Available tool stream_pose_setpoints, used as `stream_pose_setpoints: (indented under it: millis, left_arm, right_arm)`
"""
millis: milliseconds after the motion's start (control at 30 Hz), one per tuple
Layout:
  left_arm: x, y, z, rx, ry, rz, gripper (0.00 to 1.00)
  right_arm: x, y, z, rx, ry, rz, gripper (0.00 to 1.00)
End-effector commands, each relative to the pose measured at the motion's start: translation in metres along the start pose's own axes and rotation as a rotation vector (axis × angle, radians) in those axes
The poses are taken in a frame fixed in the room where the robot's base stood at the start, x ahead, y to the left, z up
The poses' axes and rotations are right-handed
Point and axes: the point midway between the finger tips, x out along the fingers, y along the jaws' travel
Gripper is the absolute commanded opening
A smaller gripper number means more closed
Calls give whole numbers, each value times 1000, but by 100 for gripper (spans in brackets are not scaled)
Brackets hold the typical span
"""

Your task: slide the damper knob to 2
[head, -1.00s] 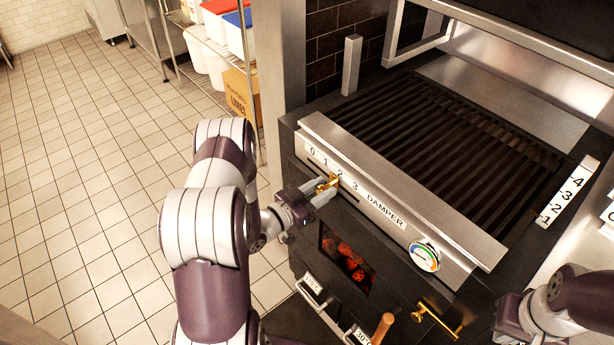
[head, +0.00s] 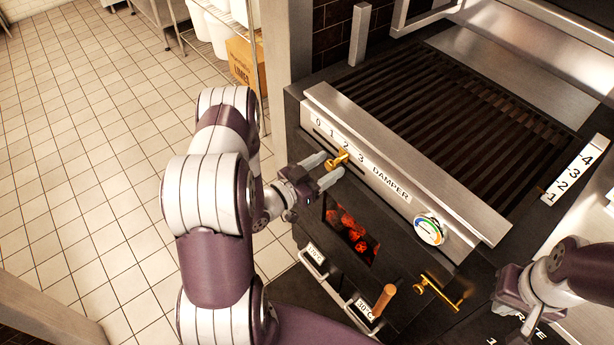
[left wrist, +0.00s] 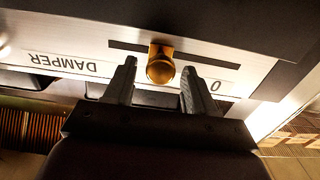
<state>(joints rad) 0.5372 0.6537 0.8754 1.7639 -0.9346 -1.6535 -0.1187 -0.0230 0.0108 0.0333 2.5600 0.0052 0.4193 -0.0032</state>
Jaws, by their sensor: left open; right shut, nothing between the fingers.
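The brass damper knob (head: 338,160) sits in the slot of the damper panel (head: 378,182), at about the 2 mark in the head view. The printed 0, 1, 2 and 3 run along the panel. My left gripper (head: 327,167) is open in front of the knob. In the left wrist view the knob (left wrist: 160,66) shows between the open fingertips (left wrist: 158,66), with a gap on each side. The fingers hide the middle digits there; the 0 is visible. My right gripper (head: 508,288) is shut and empty at the lower right.
A round gauge (head: 429,229) is on the panel's right end. The grill grate (head: 470,130) lies above. Open tiled floor (head: 90,190) is on the left.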

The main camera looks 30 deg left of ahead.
Motion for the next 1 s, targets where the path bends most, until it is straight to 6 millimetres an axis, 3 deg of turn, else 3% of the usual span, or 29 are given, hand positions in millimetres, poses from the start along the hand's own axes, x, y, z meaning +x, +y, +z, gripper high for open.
stream_pose_setpoints:
  millis: [300,433,600,1000]
  left_arm:
    - [-80,-2,0,0,2,-9,55]
    - [-102,-1,-2,2,4,-6,55]
    - [-112,1,-2,2,4,-1,55]
    - [-112,1,-2,2,4,0,55]
  right_arm:
    - [8,0,1,0,0,0,0]
    - [10,0,1,0,0,0,0]
    - [10,0,1,0,0,0,0]
    - [10,0,1,0,0,0,0]
